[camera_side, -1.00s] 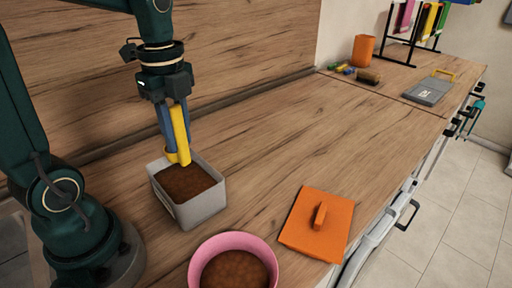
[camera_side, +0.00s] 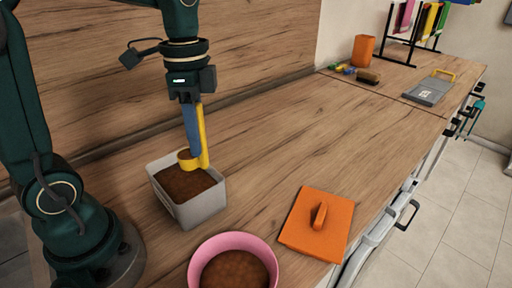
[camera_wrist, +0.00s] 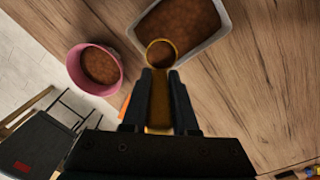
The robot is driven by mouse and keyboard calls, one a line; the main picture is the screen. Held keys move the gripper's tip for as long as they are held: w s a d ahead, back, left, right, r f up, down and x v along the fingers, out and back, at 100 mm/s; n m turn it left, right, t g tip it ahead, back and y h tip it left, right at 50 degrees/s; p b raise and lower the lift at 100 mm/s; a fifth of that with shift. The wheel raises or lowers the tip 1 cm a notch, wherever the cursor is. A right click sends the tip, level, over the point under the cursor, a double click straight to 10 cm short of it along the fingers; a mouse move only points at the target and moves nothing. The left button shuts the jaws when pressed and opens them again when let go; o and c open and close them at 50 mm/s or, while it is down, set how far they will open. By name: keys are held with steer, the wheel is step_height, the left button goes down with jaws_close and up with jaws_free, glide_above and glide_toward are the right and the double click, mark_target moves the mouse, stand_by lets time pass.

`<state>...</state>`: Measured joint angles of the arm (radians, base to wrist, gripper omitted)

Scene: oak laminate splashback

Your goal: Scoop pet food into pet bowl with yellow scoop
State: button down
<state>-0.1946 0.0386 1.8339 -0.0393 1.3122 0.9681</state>
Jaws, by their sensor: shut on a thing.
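My gripper (camera_side: 193,128) is shut on the handle of the yellow scoop (camera_side: 204,150). The scoop hangs with its handle upright, its cup low at the far side of the grey food bin (camera_side: 203,209). In the wrist view, the scoop's cup (camera_wrist: 161,53) holds brown pet food and is over the bin's edge area. Brown pet food (camera_side: 182,184) fills much of the bin. The pink pet bowl (camera_side: 233,239) stands in front of the bin and has brown food in it; it also shows in the wrist view (camera_wrist: 78,56).
An orange lid (camera_side: 317,224) with a handle lies flat on the counter right of the bowl, near the front edge. An orange cup (camera_side: 363,50), a brown sponge-like block (camera_side: 368,76) and a grey dustpan-like item (camera_side: 429,91) are far back. The middle counter is clear.

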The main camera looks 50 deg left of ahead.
steer(key=s+d+m+g+h, duration=0.1)
steer(key=s+d, duration=0.4)
steer(key=d, duration=0.6)
steer(key=s+d, duration=0.5)
steer(key=d, duration=0.6)
steer(key=w+a+r+n+h, duration=0.1)
steer(key=w+a+n, duration=0.4)
steer(key=a, duration=0.6)
steer(key=w+a+r+n+t, duration=0.1)
steer(key=w+a+n, duration=0.3)
steer(key=w+a, duration=0.4)
steer(key=a, duration=0.3)
steer(key=shift+a+n+h, duration=0.35)
steer(key=shift+n+h, duration=0.05)
steer(key=shift+d, duration=0.15)
